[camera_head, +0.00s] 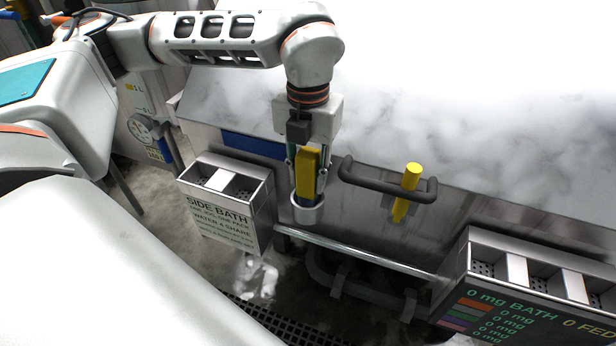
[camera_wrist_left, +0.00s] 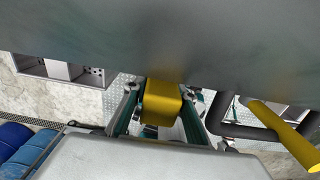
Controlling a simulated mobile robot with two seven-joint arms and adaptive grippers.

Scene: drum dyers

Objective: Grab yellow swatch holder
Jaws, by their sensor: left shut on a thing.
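My left gripper (camera_head: 308,182) points down in front of the metal vat and is shut on the yellow swatch holder (camera_head: 307,170). The holder is a yellow block between the fingers. In the left wrist view the yellow swatch holder (camera_wrist_left: 161,104) sits between the two fingers of my left gripper (camera_wrist_left: 160,92); part of it is hidden. A pale ring (camera_head: 307,212) shows at the lower end of the fingers; I cannot tell what it belongs to. My right gripper is not in view.
A dark handle bar (camera_head: 372,183) with a yellow cylinder (camera_head: 412,178) at it is right of the gripper. A side bath box (camera_head: 222,225) stands lower left. A bath box with a display (camera_head: 520,308) is lower right. Pale mist covers the upper right.

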